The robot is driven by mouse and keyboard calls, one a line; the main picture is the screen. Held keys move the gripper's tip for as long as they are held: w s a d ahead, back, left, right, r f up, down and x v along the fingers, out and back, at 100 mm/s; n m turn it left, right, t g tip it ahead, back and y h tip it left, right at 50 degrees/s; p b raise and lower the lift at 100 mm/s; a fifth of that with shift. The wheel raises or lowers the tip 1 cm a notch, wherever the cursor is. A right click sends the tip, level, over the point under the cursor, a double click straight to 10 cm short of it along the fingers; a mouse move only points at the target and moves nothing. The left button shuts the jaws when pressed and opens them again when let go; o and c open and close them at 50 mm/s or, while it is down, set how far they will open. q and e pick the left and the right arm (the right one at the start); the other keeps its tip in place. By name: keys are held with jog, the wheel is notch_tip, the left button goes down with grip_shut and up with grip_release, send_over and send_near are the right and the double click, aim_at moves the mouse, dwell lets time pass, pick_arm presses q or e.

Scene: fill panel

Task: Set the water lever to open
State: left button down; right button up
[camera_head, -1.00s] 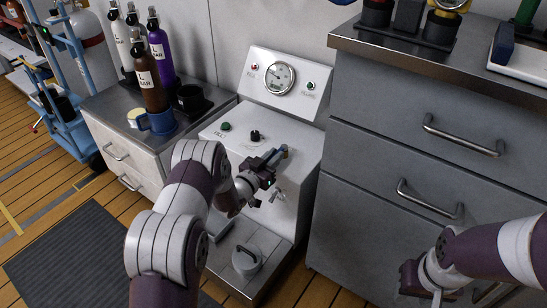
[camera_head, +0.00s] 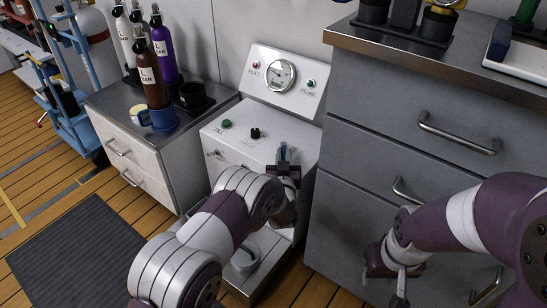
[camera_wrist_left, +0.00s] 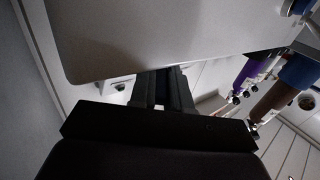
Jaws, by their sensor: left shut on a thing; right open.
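The fill panel (camera_head: 262,142) is a light grey console with a sloped top. A small blue lever (camera_head: 283,149) stands up at the right of its front edge. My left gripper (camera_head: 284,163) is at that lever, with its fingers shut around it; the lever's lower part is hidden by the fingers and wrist. In the left wrist view, the dark fingers (camera_wrist_left: 163,88) run up under the panel's grey surface (camera_wrist_left: 160,35), and what lies between them is not clear. My right gripper (camera_head: 396,284) is open and empty in front of the grey drawers.
A gauge (camera_head: 281,76), a green knob (camera_head: 227,124) and a black knob (camera_head: 255,133) are on the panel. A cabinet with bottles (camera_head: 149,86) stands left. Grey drawers with handles (camera_head: 459,132) stand close on the right.

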pick_arm(q)
jog(key=shift+d+n+y, duration=0.3)
jog(key=shift+n+y, duration=0.2)
jog(key=shift+y, duration=0.25)
jog(key=shift+d+n+y, duration=0.25)
jog(key=shift+n+y, duration=0.25)
jog(key=shift+y, duration=0.25)
jog(key=shift+w+g, duration=0.1)
jog(key=shift+g, duration=0.2)
jog(key=c, duration=1.1)
grip_release()
